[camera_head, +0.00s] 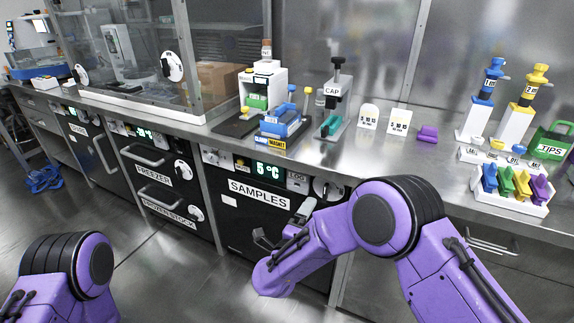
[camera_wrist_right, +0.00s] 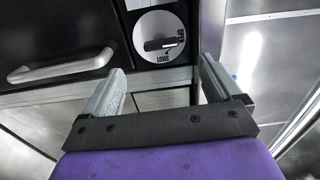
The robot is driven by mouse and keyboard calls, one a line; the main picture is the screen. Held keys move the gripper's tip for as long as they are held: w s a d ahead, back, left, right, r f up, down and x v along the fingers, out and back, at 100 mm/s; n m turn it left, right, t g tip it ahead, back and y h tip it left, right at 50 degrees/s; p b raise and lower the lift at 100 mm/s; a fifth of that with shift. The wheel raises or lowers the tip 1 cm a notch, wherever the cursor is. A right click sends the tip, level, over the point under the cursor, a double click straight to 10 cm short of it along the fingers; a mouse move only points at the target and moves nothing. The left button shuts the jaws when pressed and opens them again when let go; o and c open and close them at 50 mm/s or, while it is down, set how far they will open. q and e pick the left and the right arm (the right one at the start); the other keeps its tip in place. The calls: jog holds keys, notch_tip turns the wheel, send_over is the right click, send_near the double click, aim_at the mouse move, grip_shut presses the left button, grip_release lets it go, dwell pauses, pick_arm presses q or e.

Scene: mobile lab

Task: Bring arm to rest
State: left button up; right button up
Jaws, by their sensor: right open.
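My right arm (camera_head: 370,225) is purple with black joint bands. It reaches from the lower right across the front of the samples fridge in the head view. Its gripper (camera_head: 284,226) is open and empty in front of the black "SAMPLES" door (camera_head: 240,212). In the right wrist view the two grey fingers (camera_wrist_right: 162,72) are spread with nothing between them. Beyond them is a round dial (camera_wrist_right: 160,45) on a cabinet front. My left arm (camera_head: 70,265) shows only as a bent purple joint at the lower left; its gripper is out of the frame.
The steel bench (camera_head: 350,165) runs above the cabinets. It carries a cap device (camera_head: 334,100), a purple block (camera_head: 428,134), a rack of coloured pieces (camera_head: 512,195) and a green tips box (camera_head: 550,142). A grey door handle (camera_wrist_right: 60,68) is left of the fingers.

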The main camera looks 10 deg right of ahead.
jog(key=s+d+f+n+g+y+p, duration=0.45)
jog(key=s+f+n+y, duration=0.25)
jog(key=s+f+n, duration=0.6)
jog(key=s+d+n+g+p, duration=0.2)
jog(key=s+d, duration=0.4)
jog(key=s, duration=0.6)
jog(key=s+d+n+g+p, duration=0.2)
jog(key=s+d+g+p, duration=0.2)
jog(key=s, duration=0.9)
jog(key=shift+d+n+g+p, duration=0.4)
jog(key=shift+d+g, duration=0.25)
jog(key=shift+d, duration=0.6)
